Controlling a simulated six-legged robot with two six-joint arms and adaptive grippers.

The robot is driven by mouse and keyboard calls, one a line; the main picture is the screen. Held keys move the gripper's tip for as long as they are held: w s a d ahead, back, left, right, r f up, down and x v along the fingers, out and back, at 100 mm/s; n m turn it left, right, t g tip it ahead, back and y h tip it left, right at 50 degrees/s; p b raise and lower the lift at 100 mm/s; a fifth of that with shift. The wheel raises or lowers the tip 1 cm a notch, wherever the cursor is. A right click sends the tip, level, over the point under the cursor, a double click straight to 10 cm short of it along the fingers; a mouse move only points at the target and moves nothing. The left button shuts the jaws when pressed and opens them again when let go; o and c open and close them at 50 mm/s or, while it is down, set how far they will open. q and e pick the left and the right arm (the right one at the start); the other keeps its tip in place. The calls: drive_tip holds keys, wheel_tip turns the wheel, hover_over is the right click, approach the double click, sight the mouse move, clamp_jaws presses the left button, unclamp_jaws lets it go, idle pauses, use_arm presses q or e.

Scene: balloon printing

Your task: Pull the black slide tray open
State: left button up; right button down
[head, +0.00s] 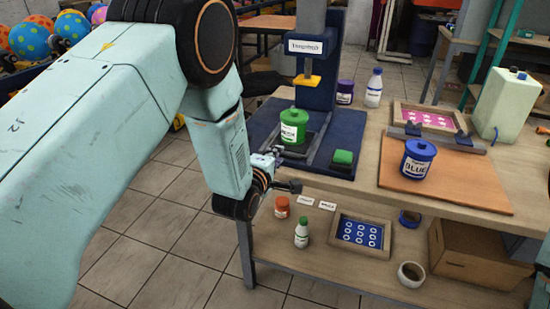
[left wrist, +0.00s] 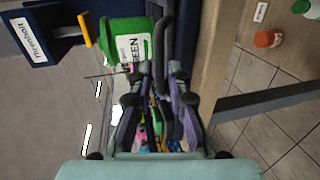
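The black slide tray (head: 297,154) lies on the blue base of the printing machine, under the green pot (head: 293,127). My left gripper (head: 279,171) is at the tray's front end, just off the near edge of the base. In the left wrist view, my left gripper's fingers (left wrist: 158,88) stand apart on either side of a dark bar (left wrist: 160,58), which looks like the tray's handle. I cannot tell whether they touch it. The green pot also shows in that view (left wrist: 126,44). My right gripper is in neither view.
A blue pot (head: 418,160) stands on an orange board (head: 450,181) to the right. Bottles and a framed tray (head: 360,233) are on the shelf below.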

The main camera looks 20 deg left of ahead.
use_arm(q)
drive_tip(key=v, duration=1.2)
idle(0.3)
drive_tip(key=s+a+f+m+g, duration=0.1)
drive_tip(key=s+f+m+g, duration=0.6)
drive_tip(key=s+f+m, duration=0.45)
drive_tip(key=s+f+m+g, duration=0.2)
drive_tip(key=s+f+g, duration=0.2)
drive_tip(key=s, duration=0.7)
drive_tip(key=s+a+f+m+g, duration=0.1)
drive_tip(key=s+f+m+g, duration=0.2)
drive_tip(key=s+f, duration=0.6)
drive_tip(key=shift+s+m+g+y, duration=0.35)
drive_tip(key=shift+s+g, duration=0.45)
drive_tip(key=shift+s, duration=0.4)
